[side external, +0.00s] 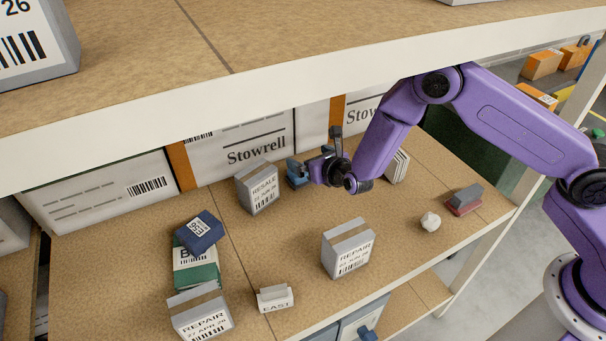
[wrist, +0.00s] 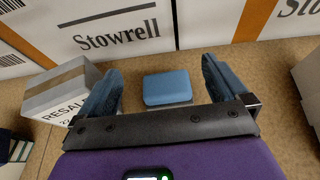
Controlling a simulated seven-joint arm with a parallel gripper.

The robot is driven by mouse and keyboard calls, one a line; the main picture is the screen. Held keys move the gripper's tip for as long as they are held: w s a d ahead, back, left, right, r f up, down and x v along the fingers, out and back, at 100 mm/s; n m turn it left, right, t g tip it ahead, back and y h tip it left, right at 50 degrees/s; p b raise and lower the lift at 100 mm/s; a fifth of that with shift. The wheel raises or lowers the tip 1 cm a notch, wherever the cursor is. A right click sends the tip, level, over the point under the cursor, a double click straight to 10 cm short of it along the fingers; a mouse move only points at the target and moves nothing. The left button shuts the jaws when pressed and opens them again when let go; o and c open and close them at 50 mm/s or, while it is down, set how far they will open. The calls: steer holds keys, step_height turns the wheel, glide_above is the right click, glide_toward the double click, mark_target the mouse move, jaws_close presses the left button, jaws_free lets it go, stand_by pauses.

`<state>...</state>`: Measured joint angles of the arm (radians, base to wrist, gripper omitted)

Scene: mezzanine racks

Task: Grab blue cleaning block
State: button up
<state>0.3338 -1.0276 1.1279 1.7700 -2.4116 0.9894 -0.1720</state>
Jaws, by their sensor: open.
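The blue cleaning block (wrist: 167,87) lies on the brown shelf in the wrist view, with a pale strip along its near lower edge. My gripper (wrist: 162,68) is open, with one blue-grey finger on each side of the block and visible gaps between them. Nothing is held. In the side view my gripper (side external: 312,152) is low over the shelf near the back boxes, just right of the grey RESALE box. A blue patch shows at its left there; I cannot tell how much is block and how much is finger.
The grey RESALE box (side external: 258,188) stands close to the left of my gripper. White Stowrell cartons (side external: 240,150) line the back, and an upper shelf (side external: 300,92) overhangs. A REPAIR box (side external: 347,250) stands in front. A grey-and-red block (side external: 465,199) and a white lump (side external: 430,221) lie right.

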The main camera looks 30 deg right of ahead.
step_height(320, 180, down, 6)
steer(key=shift+r, duration=0.15)
steer(key=shift+f+x, duration=0.1)
steer(key=shift+x, duration=1.2)
steer(key=shift+f+x, duration=0.15)
steer(key=shift+x, duration=1.15)
steer(key=shift+s, duration=0.1)
steer(key=c, duration=0.8)
steer(key=shift+r, duration=0.1)
